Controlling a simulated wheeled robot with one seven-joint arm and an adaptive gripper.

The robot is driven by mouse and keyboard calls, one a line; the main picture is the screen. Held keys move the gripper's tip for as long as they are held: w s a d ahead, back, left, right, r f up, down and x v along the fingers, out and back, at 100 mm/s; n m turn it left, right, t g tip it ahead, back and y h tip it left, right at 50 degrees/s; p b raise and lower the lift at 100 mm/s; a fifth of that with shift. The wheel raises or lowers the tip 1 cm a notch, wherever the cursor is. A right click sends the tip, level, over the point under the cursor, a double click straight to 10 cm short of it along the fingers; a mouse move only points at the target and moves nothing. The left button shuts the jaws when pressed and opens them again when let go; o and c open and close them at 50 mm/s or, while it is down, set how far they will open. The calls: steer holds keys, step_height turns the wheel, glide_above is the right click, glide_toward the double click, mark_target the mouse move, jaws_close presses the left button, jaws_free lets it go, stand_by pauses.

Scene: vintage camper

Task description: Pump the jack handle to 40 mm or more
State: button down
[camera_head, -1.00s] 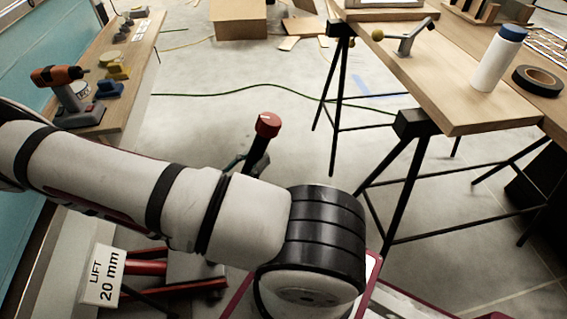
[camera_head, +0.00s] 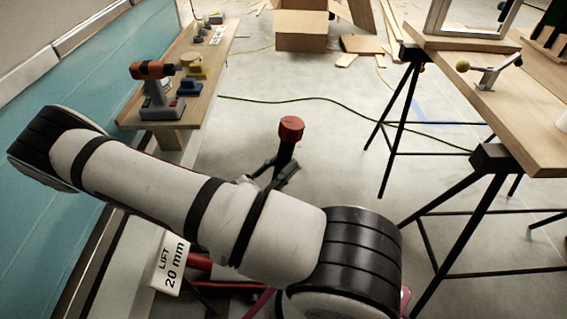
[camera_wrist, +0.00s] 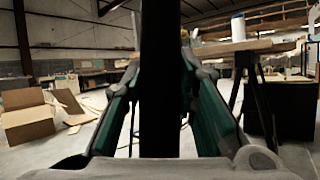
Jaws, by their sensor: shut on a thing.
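The jack handle is a black bar with a red cap (camera_head: 291,128), standing up past my arm in the head view. In the wrist view the black handle bar (camera_wrist: 160,80) runs upright between the two green-and-grey fingers of my gripper (camera_wrist: 160,100). My gripper is shut on the handle, just below the red cap; in the head view its fingers (camera_head: 275,172) show at the bar, partly hidden by my arm. The red jack (camera_head: 200,262) is low and mostly hidden behind my arm. Its white sign (camera_head: 170,262) reads "LIFT 20 mm".
A wooden bench (camera_head: 150,95) with a drill (camera_head: 157,90) runs along the teal wall at left. A wooden trestle table (camera_head: 530,130) stands at right on black legs. A cardboard box (camera_head: 302,28) lies at the back.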

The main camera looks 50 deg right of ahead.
steer(key=c, duration=1.2)
jaws_free()
steer(key=shift+w+a+t, duration=0.4)
steer(key=shift+w, duration=0.15)
steer(key=shift+c, duration=0.2)
steer(key=shift+s, duration=0.1)
steer(key=v, duration=0.7)
steer(key=shift+a+f, duration=0.15)
